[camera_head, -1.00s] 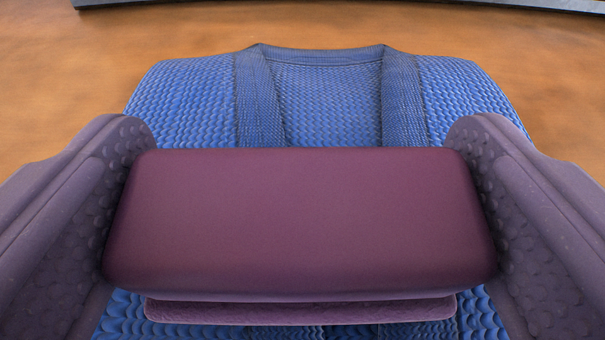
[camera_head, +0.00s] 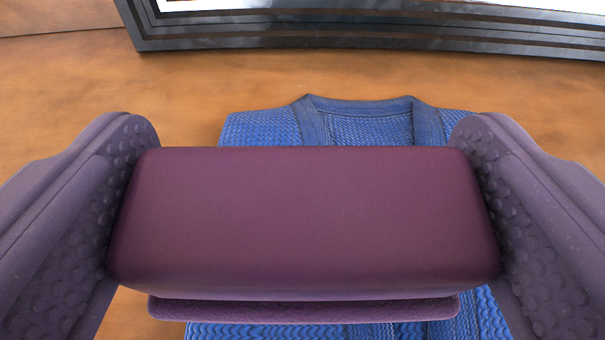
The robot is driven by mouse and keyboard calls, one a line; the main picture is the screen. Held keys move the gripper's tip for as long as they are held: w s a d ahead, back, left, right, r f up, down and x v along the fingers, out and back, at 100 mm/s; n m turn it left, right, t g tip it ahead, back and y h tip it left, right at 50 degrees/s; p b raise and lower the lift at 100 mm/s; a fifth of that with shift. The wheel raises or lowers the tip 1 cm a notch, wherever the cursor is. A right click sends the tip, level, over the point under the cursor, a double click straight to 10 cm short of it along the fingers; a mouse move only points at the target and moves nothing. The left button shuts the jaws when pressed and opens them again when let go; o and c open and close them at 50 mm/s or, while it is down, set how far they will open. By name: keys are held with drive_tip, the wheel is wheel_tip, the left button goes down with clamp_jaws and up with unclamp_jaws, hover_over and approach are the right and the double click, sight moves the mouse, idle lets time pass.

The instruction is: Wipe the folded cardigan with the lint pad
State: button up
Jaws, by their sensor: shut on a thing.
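My gripper (camera_head: 303,215) is shut on the lint pad (camera_head: 303,205), a dark maroon block with a thinner purple layer below it. A finger presses on each end of the pad. The folded cardigan (camera_head: 262,130), blue and knitted, lies on the orange-brown wooden surface behind and below the pad. Its collar and shoulders show above the pad, and a strip of its lower part shows beneath. The pad hides the cardigan's middle. The pad seems to be above the cardigan; I cannot see any contact.
A dark frame (camera_head: 350,37) with a pale inside stands at the back of the wooden surface (camera_head: 70,90), beyond the cardigan. The wooden surface is bare to the left of the cardigan and between it and the frame.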

drive_tip(key=shift+r+p, duration=0.45)
drive_tip(key=shift+r, duration=0.7)
idle(0.4)
